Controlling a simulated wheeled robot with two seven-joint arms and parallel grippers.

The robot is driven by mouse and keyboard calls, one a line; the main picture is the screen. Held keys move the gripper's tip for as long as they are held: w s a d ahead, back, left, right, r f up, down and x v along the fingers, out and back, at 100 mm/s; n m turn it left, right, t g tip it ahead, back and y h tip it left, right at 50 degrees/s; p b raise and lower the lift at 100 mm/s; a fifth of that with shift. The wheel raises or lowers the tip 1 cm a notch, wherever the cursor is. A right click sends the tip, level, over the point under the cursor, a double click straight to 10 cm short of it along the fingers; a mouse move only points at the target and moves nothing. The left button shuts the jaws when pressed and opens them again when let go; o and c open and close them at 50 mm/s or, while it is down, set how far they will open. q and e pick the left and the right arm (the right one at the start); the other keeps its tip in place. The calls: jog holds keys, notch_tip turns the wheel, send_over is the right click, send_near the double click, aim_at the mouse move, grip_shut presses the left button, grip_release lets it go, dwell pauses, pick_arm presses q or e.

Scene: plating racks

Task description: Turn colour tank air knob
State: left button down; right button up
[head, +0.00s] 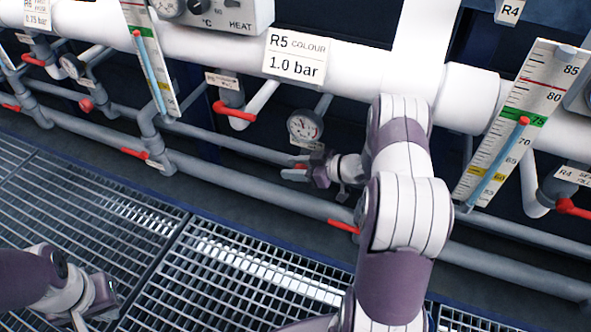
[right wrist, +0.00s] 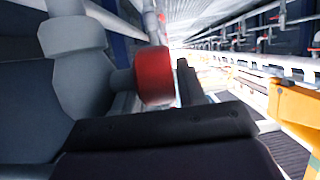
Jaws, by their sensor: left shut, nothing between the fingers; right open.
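The R5 COLOUR sign (head: 296,55) reads 1.0 bar and hangs on the white pipe, with a round pressure gauge (head: 305,126) below it. My right gripper (head: 298,173) is open at the pipework just under that gauge. My left gripper (head: 97,305) is shut and empty, low at the left above the grating.
Level scales (head: 151,60) and (head: 518,120) flank the area. The floor grating (head: 230,262) is clear.

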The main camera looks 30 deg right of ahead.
jog(key=c, duration=0.7)
jog(key=shift+s+d+f+t+y, duration=0.1)
jog(key=shift+s+t+y, duration=0.05)
jog(key=shift+t+y, duration=0.45)
jog(key=shift+t+y+b, duration=0.3)
jog(key=shift+t+b, duration=0.2)
jog(key=shift+t, duration=0.1)
jog(key=shift+d+t+y, duration=0.1)
jog(key=shift+t+y, duration=0.2)
jog(key=shift+s+r, duration=0.1)
jog(key=shift+r, duration=0.3)
